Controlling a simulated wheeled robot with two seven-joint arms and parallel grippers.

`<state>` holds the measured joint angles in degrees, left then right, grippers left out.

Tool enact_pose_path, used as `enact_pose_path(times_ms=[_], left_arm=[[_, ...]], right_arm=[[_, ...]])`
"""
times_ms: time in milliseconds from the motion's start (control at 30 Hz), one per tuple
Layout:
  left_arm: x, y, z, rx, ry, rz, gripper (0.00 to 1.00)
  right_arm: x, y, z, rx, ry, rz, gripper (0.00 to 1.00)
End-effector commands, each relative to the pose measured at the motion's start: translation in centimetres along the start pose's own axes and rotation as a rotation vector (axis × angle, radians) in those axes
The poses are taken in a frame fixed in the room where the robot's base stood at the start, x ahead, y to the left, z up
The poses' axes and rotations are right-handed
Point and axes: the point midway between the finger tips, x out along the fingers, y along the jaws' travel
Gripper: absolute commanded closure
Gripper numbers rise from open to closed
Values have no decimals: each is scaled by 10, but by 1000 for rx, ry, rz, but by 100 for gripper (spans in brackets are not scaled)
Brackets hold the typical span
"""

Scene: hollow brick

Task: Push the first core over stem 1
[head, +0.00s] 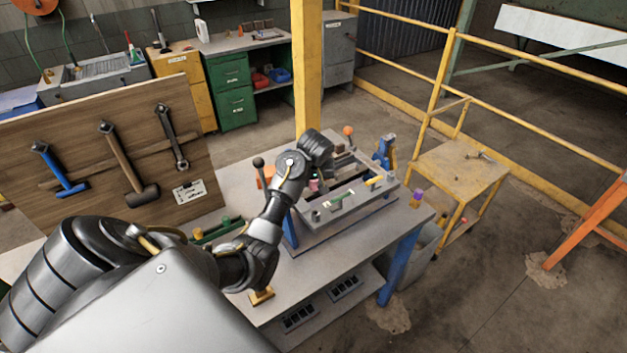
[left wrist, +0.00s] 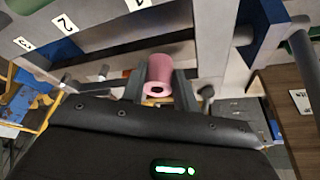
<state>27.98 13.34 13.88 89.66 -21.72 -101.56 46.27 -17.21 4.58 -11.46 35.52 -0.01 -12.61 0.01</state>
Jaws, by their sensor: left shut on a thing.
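A pink hollow core (left wrist: 160,76), a short cylinder with a dark hole in its end, sits between the two dark fingers of my left gripper (left wrist: 160,90) in the left wrist view. The gripper is shut on it. In the head view my left gripper (head: 315,178) reaches down into the grey box frame (head: 352,205) on the bench, and a bit of pink shows there. Short grey pegs stick out near white labels, with 2 (left wrist: 64,24) and 3 readable; a third label is cut off. I cannot tell whether the core touches stem 1. My right gripper is not in view.
The grey bench (head: 300,285) carries the frame. A black-knobbed lever (head: 258,163), an orange-knobbed lever (head: 348,131) and a blue tool (head: 386,150) stand around it. A tool board (head: 85,190) stands at left. The bench front is mostly clear.

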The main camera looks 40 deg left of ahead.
Motion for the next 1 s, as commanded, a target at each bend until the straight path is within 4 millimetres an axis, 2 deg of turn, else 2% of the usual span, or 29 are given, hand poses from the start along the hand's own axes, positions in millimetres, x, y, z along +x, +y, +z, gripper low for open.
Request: enact_pose_path(times_ms=[567, 600, 767, 1000], left_arm=[[10, 0, 4, -1, 0, 0, 93], [10, 0, 4, -1, 0, 0, 68], [10, 0, 4, -1, 0, 0, 47], [10, 0, 4, 0, -1, 0, 45]], right_arm=[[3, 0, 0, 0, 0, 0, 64], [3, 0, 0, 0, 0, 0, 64], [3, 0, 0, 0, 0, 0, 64], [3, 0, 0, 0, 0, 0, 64]])
